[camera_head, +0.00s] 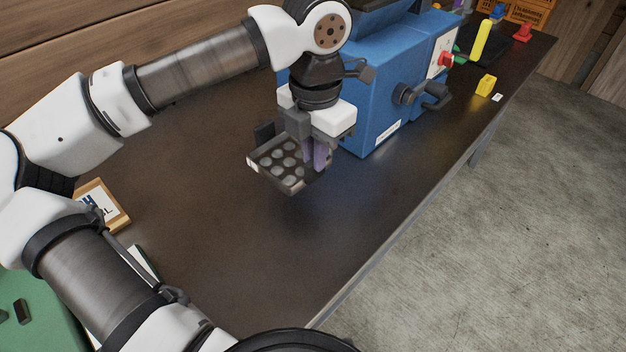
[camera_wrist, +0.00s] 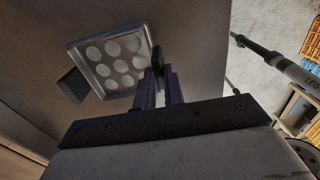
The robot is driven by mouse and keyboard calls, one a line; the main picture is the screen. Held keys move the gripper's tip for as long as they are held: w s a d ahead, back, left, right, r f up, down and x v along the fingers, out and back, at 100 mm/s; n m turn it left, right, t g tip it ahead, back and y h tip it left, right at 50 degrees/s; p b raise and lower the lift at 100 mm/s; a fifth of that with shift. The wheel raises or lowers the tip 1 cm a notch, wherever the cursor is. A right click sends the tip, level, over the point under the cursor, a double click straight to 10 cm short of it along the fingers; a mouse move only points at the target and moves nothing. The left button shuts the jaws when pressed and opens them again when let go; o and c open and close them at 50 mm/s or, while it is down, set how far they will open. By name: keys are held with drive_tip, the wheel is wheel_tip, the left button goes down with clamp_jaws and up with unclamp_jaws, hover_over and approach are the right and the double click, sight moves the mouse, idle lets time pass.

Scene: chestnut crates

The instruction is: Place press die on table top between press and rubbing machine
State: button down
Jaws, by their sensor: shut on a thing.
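The press die (camera_head: 283,165) is a dark, shallow rectangular block with several round pale cavities. My gripper (camera_head: 316,160) is shut on its right edge, and the die appears to be held a little above the dark table top (camera_head: 240,240), in front of the blue machine. In the wrist view the die (camera_wrist: 108,58) extends to the upper left of the purple fingers of my gripper (camera_wrist: 160,75). Its underside and exact height over the table are hidden.
The blue machine (camera_head: 385,75) with a dark crank handle stands at the back right. A wooden-framed card (camera_head: 104,203) lies at the left. A green machine (camera_head: 45,310) is at the lower left. A yellow block (camera_head: 485,85) sits near the far right edge. Bare table lies in the middle.

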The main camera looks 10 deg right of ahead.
sight(315, 179)
wheel_tip(315, 179, down, 7)
drive_tip(key=shift+f, duration=0.2)
drive_tip(key=shift+f, duration=0.1)
drive_tip(key=c, duration=1.5)
unclamp_jaws()
wheel_tip(315, 179, up, 12)
drive_tip(key=shift+r+b, duration=0.15)
drive_tip(key=shift+b, duration=0.2)
